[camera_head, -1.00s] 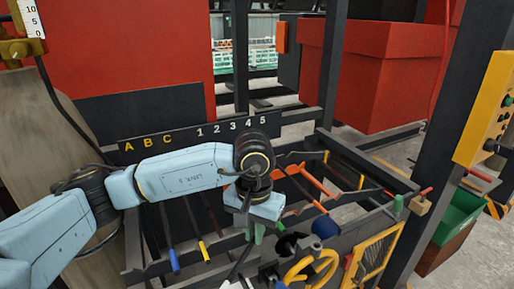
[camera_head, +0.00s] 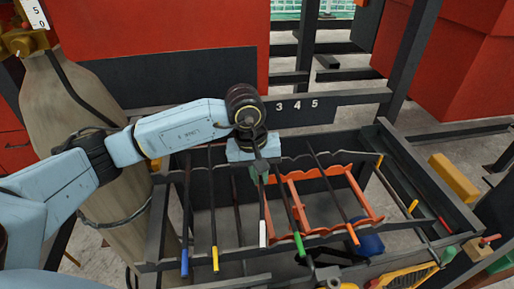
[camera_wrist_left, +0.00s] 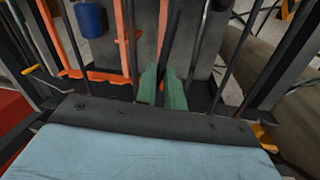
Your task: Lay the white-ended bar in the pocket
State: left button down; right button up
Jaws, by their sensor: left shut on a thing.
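My left gripper (camera_head: 260,172) is over the rear part of the rack, shut on the dark white-ended bar. The bar's white end (camera_head: 262,233) points toward the front of the rack, between the yellow-ended and green-ended bars. In the left wrist view the green fingers (camera_wrist_left: 163,88) close around a dark bar (camera_wrist_left: 170,45). The rack's notched front rail (camera_head: 330,236) runs below the bar ends. I cannot tell whether the held bar touches a rail, nor which notch is the pocket. The number plate (camera_head: 310,106) shows 3, 4 and 5; my arm hides the rest. My right gripper is out of view.
Neighbouring bars have blue (camera_head: 184,263), yellow (camera_head: 215,259), green (camera_head: 299,244) and orange (camera_head: 353,235) ends. An orange frame (camera_head: 330,183) lies among them. A blue cylinder (camera_head: 370,245) stands at the front right. A gas cylinder (camera_head: 75,120) is at left.

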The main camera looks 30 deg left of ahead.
pick_arm(q)
jog(key=shift+w+a+r+n+p, duration=0.2)
jog(key=shift+a+r+n+p, duration=0.05)
jog(key=shift+r+n+p, duration=0.3)
jog(key=shift+w+a+r+n, duration=0.1)
jog(key=shift+w+n, duration=0.05)
jog(key=shift+n, duration=0.1)
jog(key=shift+w+f+h, duration=0.1)
jog(key=shift+f+h, duration=0.2)
jog(key=shift+f, duration=0.85)
notch_tip(320, 180, down, 9)
jog(key=b, duration=0.5)
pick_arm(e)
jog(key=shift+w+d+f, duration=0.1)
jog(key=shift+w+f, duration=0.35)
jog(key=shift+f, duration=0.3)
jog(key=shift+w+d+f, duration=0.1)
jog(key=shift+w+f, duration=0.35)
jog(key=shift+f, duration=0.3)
pick_arm(q)
jog(key=shift+r, duration=0.15)
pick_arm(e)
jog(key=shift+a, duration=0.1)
